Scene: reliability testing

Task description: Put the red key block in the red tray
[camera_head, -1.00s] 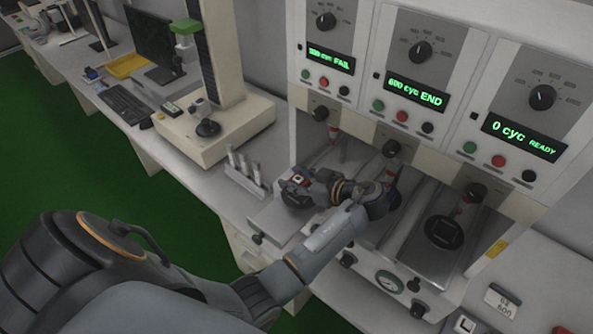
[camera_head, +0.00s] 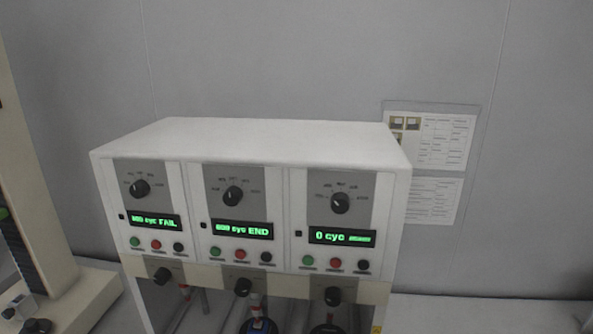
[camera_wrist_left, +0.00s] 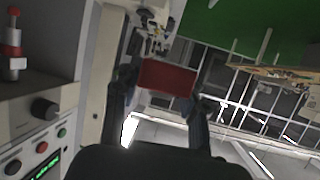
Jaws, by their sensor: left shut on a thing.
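My left gripper (camera_wrist_left: 161,92) shows only in the left wrist view. Its two dark fingers are shut on a flat red block (camera_wrist_left: 168,78), the red key block as far as I can tell, held between the fingertips. Part of the block's lower side is in shade. No red tray can be made out in either view. Neither gripper shows in the head view.
The tester cabinet (camera_head: 265,138) has three panels, reading FAIL (camera_head: 156,221), END (camera_head: 243,230) and 0 cyc (camera_head: 342,237). Papers (camera_head: 430,140) hang on the wall. The bench (camera_head: 480,311) right of the cabinet looks clear. The wrist view shows green floor (camera_wrist_left: 235,30).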

